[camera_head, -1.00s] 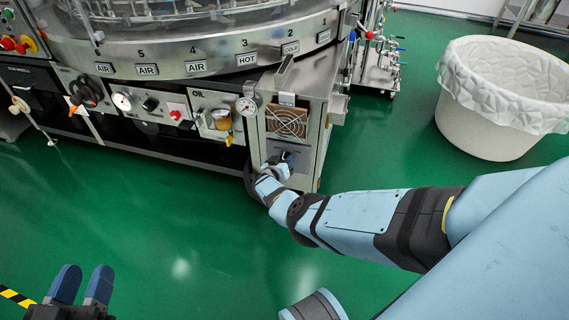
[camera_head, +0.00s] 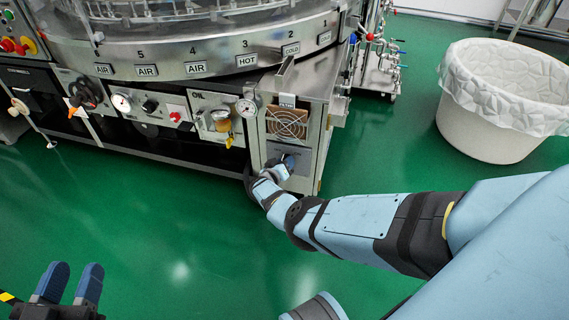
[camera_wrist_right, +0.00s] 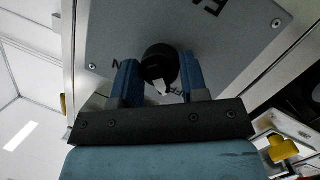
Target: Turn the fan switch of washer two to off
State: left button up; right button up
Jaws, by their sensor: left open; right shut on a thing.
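The fan switch is a round black knob (camera_wrist_right: 155,62) with a white mark, on a grey plate (camera_wrist_right: 225,55) with partly hidden lettering. My right gripper (camera_wrist_right: 159,68) is shut on this knob, one blue finger on each side, in the right wrist view. In the head view my right gripper (camera_head: 285,164) is at the cabinet front (camera_head: 304,150), below the fan grille (camera_head: 286,124); it largely hides the switch there. My left gripper (camera_head: 68,284) is open and empty over the floor at the lower left.
The round washer (camera_head: 190,50) with numbered labels fills the top left. Gauges and an oil unit (camera_head: 213,120) sit left of the cabinet. A white lined bin (camera_head: 490,125) stands at the right. Green floor (camera_head: 180,240) in front is clear.

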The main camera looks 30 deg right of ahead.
jog(key=o, duration=0.9)
